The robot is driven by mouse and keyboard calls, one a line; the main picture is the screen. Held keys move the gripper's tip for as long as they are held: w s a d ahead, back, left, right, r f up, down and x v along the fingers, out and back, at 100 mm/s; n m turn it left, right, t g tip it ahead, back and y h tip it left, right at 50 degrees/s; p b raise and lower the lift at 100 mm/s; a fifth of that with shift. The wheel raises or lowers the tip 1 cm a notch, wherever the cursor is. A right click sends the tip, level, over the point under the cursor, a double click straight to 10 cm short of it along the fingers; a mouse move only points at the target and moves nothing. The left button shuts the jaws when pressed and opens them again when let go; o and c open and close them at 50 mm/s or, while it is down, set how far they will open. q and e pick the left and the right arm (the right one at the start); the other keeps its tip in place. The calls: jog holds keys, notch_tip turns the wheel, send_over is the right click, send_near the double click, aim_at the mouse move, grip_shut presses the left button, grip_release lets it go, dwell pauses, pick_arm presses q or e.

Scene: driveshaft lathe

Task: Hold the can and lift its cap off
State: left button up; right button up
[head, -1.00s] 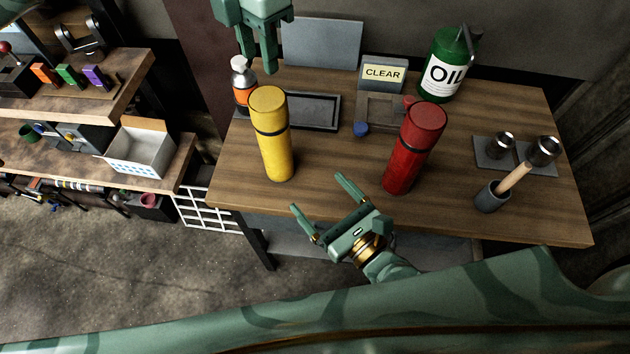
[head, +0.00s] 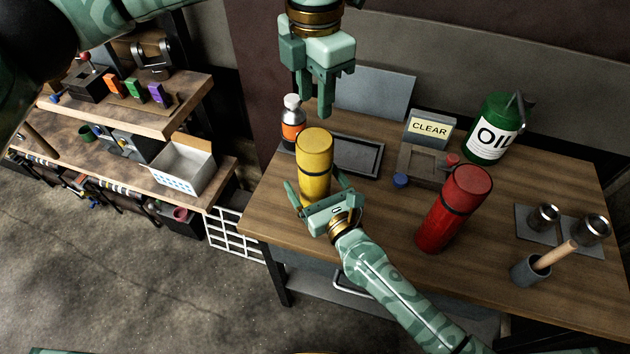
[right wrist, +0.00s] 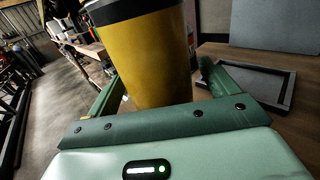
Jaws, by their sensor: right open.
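The yellow can (head: 314,182) stands upright near the left front of the wooden table, with a dark band below its yellow cap (head: 314,148). My right gripper (head: 322,192) comes from the front, low on the can. Its fingers are open on either side of the can, and the right wrist view shows the yellow body (right wrist: 158,62) between them with a gap at the right finger. My left gripper (head: 315,100) hangs above and behind the cap, pointing down, empty, with a gap between its fingers. A red can (head: 446,218) stands upright to the right.
An orange-labelled bottle (head: 292,125) and a dark tray (head: 372,160) are behind the yellow can. A shelf bench (head: 120,100) is at left.

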jog(key=c, duration=1.4)
jog(key=shift+o, duration=0.2)
pick_arm(q)
jog(key=shift+f, duration=0.1)
pick_arm(e)
jog(key=shift+s+f, duration=0.1)
jog(key=shift+f, duration=0.1)
